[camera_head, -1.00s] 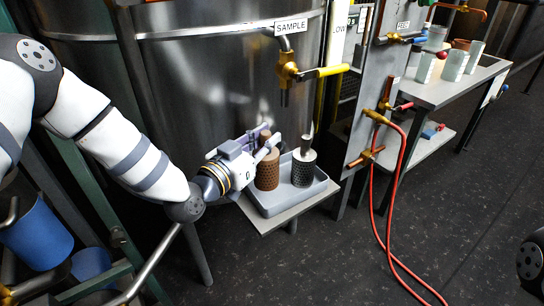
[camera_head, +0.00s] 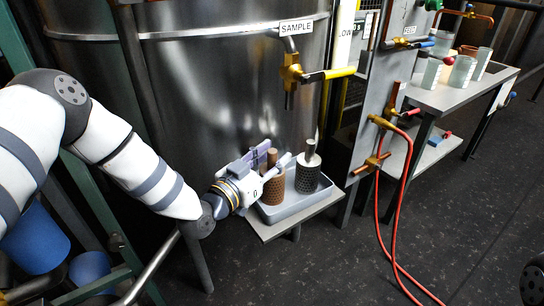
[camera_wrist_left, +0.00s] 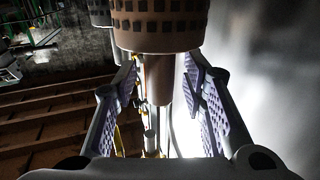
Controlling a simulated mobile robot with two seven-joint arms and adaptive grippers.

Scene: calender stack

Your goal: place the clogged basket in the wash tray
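A brown perforated basket (camera_head: 272,189) with a brown stem stands in a grey tray (camera_head: 298,207) on a small shelf before the steel tank. A dark perforated basket (camera_head: 307,176) with a grey stem stands to its right in the same tray. I cannot tell whether this is the wash tray. My left gripper (camera_head: 271,163) is at the brown basket's stem. In the left wrist view, its two padded fingers (camera_wrist_left: 163,88) are spread on either side of the brown stem, with gaps visible; the basket's body (camera_wrist_left: 158,25) fills the top. My right gripper is out of view.
A sample valve (camera_head: 292,75) with a yellow lever hangs above the tray. A panel with copper valves and a red hose (camera_head: 378,215) stands to the right. Further right, a table (camera_head: 440,97) holds several pale beakers. Blue buckets (camera_head: 38,238) are at lower left.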

